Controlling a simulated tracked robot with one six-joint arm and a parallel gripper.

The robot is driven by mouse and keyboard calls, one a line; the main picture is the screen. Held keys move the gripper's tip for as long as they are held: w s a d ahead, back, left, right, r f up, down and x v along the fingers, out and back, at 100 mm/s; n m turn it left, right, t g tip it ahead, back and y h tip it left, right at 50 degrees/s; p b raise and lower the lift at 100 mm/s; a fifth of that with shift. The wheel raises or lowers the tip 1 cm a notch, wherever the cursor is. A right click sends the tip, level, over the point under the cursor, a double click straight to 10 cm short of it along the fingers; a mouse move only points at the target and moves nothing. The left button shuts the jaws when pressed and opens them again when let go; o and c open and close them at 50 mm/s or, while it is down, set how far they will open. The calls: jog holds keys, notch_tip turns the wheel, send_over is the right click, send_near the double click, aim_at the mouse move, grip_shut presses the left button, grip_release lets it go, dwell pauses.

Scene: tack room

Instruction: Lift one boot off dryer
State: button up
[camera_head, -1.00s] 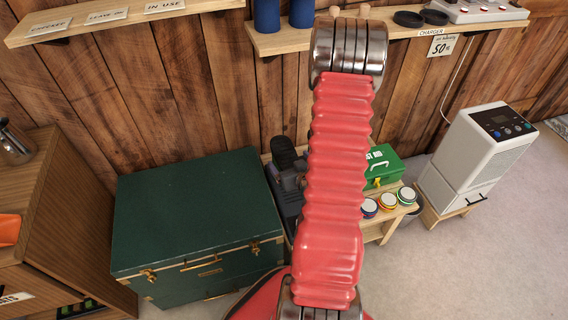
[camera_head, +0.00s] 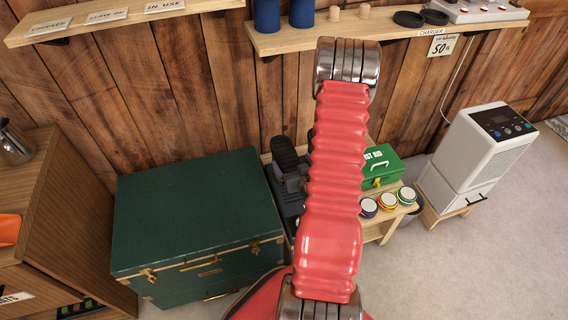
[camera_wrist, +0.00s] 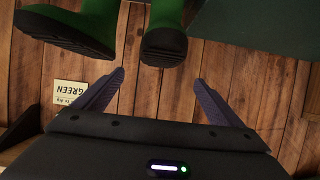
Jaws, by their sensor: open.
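Two green rubber boots with black soles show at the top of the wrist view: the left boot (camera_wrist: 68,30) is partly cut off, the right boot (camera_wrist: 164,44) is just beyond my fingertips. My gripper (camera_wrist: 160,76) is open and empty, its two dark fingers spread; the right boot's sole lies ahead of the gap, apart from the fingers. In the head view a dark upright sole-like shape (camera_head: 284,153) stands between the chest and my red arm; I cannot tell its details.
A dark green chest (camera_head: 195,215) stands left of my arm. A low bench holds a green first aid box (camera_head: 381,166) and several round tins. A white dehumidifier (camera_head: 478,152) stands right. A wall shelf (camera_head: 400,32) runs above. The floor at right is clear.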

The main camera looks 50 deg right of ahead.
aim_at(284, 149)
jog(key=shift+x, duration=2.4)
jog(key=shift+x, duration=2.6)
jog(key=shift+s+f, duration=0.1)
jog(key=shift+f, duration=0.05)
jog(key=shift+c, duration=0.2)
jog(key=c, duration=2.1)
jog(key=shift+o, duration=0.2)
jog(key=shift+r, duration=0.2)
notch_tip(284, 149, up, 10)
jog(key=shift+f, duration=0.15)
